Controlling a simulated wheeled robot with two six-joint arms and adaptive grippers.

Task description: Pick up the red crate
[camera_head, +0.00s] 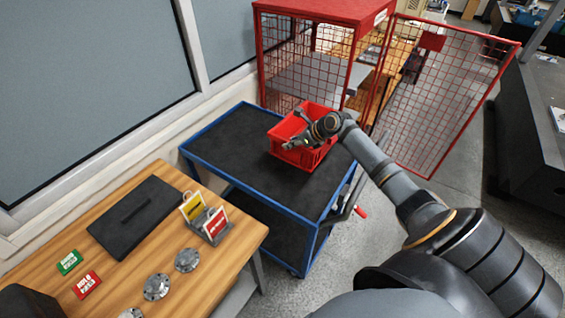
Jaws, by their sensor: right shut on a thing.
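The red crate (302,157) stands on the black top of the blue-framed cart, near the cart's right end. My right arm reaches in from the lower right. My right gripper (296,129) is at the crate and is shut on it, though the arm's end covers part of the crate's rim and inside. The fingertips' exact contact is too small to make out. The crate appears upright, and I cannot tell whether it is clear of the cart top. My left gripper is not in view.
The cart (225,140) has a lower shelf and a handle at right. A red mesh cage (305,65) with an open door (445,100) stands behind. A wooden table (130,255) at lower left holds a black case, signs and metal discs. The cart's left top is clear.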

